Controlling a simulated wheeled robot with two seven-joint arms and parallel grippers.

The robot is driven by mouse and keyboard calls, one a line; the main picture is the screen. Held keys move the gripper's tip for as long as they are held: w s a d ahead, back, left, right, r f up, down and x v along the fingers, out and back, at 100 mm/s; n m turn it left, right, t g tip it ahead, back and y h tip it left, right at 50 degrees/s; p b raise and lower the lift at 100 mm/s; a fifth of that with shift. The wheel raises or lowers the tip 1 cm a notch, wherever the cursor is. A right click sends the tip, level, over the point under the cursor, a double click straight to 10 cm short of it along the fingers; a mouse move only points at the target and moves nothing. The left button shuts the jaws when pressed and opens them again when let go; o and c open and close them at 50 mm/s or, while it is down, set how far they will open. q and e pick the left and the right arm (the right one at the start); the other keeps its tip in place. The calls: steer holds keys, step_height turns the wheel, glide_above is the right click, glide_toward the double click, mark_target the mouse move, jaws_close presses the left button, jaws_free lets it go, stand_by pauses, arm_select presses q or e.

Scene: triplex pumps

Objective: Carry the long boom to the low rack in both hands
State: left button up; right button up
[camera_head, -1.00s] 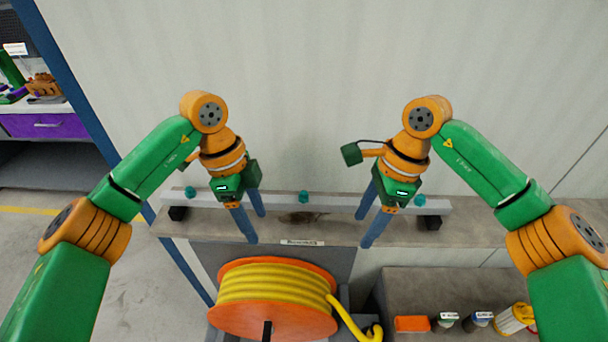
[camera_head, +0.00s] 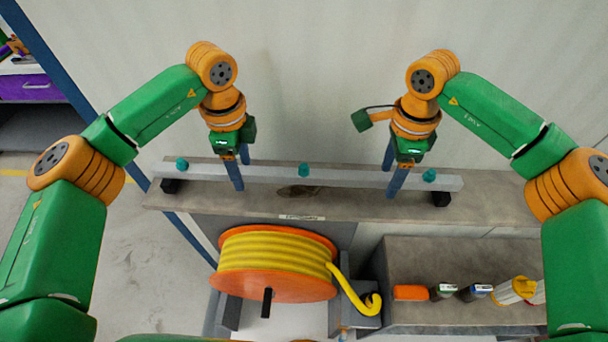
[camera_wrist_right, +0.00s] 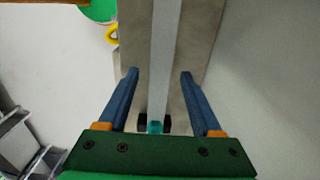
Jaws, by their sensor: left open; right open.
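The long boom (camera_head: 340,176) is a straight pale grey bar with teal knobs, resting on black blocks on a grey bench top (camera_head: 480,205) along the wall. My left gripper (camera_head: 239,172) is open, with its blue fingers on the near and far sides of the boom, left of its middle. My right gripper (camera_head: 393,176) is open in the same way, right of the middle. In the right wrist view the boom (camera_wrist_right: 165,50) runs between the two spread fingers, with a clear gap on each side. No low rack can be told for sure.
A reel of yellow hose (camera_head: 275,265) with orange flanges stands in front of the bench. A lower grey surface (camera_head: 430,270) at right holds an orange block (camera_head: 411,293) and several small containers. The wall is close behind the boom. Open floor (camera_head: 150,260) lies at left.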

arm_select(q)
step_height(320, 180, down, 2)
steer(key=shift+f, duration=0.1)
arm_select(e)
step_height(320, 180, down, 2)
steer(key=shift+f, duration=0.1)
arm_select(q)
steer(key=shift+f, duration=0.15)
arm_select(e)
steer(key=shift+f, duration=0.15)
arm_select(q)
steer(key=shift+s, duration=0.1)
arm_select(e)
steer(key=shift+s, duration=0.1)
arm_select(q)
jaws_close()
arm_select(e)
jaws_close()
stand_by(0.6)
